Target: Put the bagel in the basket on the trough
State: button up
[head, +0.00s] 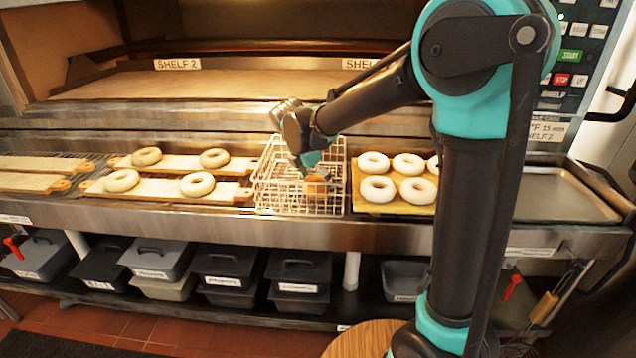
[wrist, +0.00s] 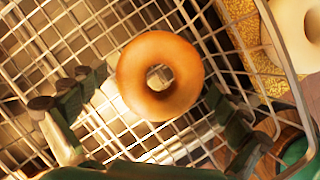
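A golden-brown bagel (wrist: 131,78) is inside the white wire basket (wrist: 235,50); I cannot tell whether it rests on the wire bottom. In the head view the bagel (head: 317,186) is a small orange-brown patch behind the wires of the basket (head: 268,190), which stands on the steel trough (head: 230,222). My gripper (wrist: 157,88) is open, with one finger left and one right of the bagel and gaps on both sides. In the head view my gripper (head: 314,170) reaches down into the basket.
Pale bagels (head: 197,184) lie on wooden boards left of the basket. Several more (head: 377,188) sit on a yellow board (head: 385,209) close on its right. An empty metal tray (head: 565,195) is farther right. Lidded tubs (head: 228,265) stand below the trough.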

jog(key=v, duration=1.2)
jog(key=shift+r, duration=0.1)
